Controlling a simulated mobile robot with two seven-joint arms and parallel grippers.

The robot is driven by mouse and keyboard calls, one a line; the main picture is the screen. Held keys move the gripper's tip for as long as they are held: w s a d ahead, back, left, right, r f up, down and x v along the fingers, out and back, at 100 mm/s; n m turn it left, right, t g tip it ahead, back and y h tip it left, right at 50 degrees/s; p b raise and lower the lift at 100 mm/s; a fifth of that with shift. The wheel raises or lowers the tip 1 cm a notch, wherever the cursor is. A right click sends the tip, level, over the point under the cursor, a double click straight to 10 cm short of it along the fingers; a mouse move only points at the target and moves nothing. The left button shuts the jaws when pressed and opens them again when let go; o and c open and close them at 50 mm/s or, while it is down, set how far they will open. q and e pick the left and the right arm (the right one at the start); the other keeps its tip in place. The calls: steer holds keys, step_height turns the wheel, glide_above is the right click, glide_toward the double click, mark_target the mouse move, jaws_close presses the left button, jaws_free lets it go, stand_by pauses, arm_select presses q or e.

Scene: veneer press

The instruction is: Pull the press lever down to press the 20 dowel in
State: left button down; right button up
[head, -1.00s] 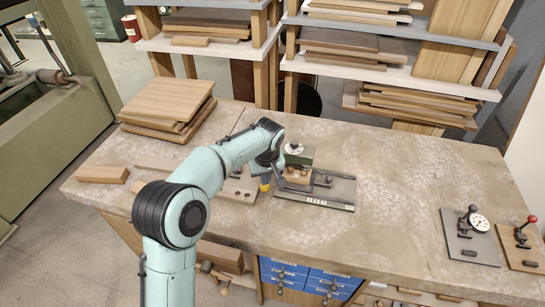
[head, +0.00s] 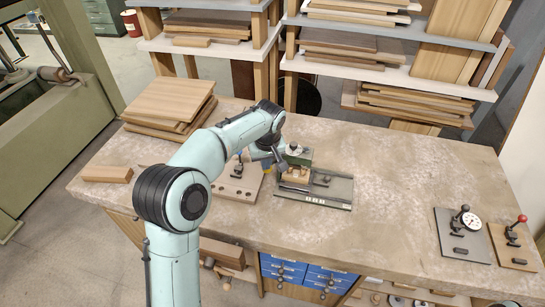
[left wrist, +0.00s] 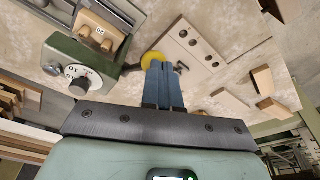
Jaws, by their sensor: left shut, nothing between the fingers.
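The press has a green head (head: 300,155) over a grey base (head: 318,200). A wooden block (head: 294,178) sits in it; in the left wrist view the block (left wrist: 97,33) bears a label that looks like 20. The green head (left wrist: 85,65) also shows there with its dials. A yellow round knob, apparently the lever's, (left wrist: 152,60) lies at the tips of my left gripper (left wrist: 160,66), beyond the blue fingers. The fingers are shut with nothing between them. I cannot tell whether they touch the knob. The lever's shaft and the dowel are not clear. My right gripper is not in view.
A drilled wooden block (head: 238,190) lies left of the press. A wooden bar (head: 107,174) and stacked boards (head: 170,105) lie farther left. A dial gauge stand (head: 463,235) and a red-knobbed fixture (head: 513,245) stand at right. The bench between is clear.

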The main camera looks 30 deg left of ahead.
arm_select(q)
steer(key=r, duration=0.1)
steer(key=r+p, duration=0.1)
steer(key=r, duration=0.1)
steer(key=shift+w, duration=0.35)
steer(key=shift+w+r, duration=0.1)
steer(key=shift+r, duration=0.45)
steer(key=shift+a+r+p, duration=0.1)
steer(key=shift+r+p, duration=0.3)
steer(key=shift+r, duration=0.3)
steer(key=shift+w+r, duration=0.2)
steer(key=shift+r, duration=1)
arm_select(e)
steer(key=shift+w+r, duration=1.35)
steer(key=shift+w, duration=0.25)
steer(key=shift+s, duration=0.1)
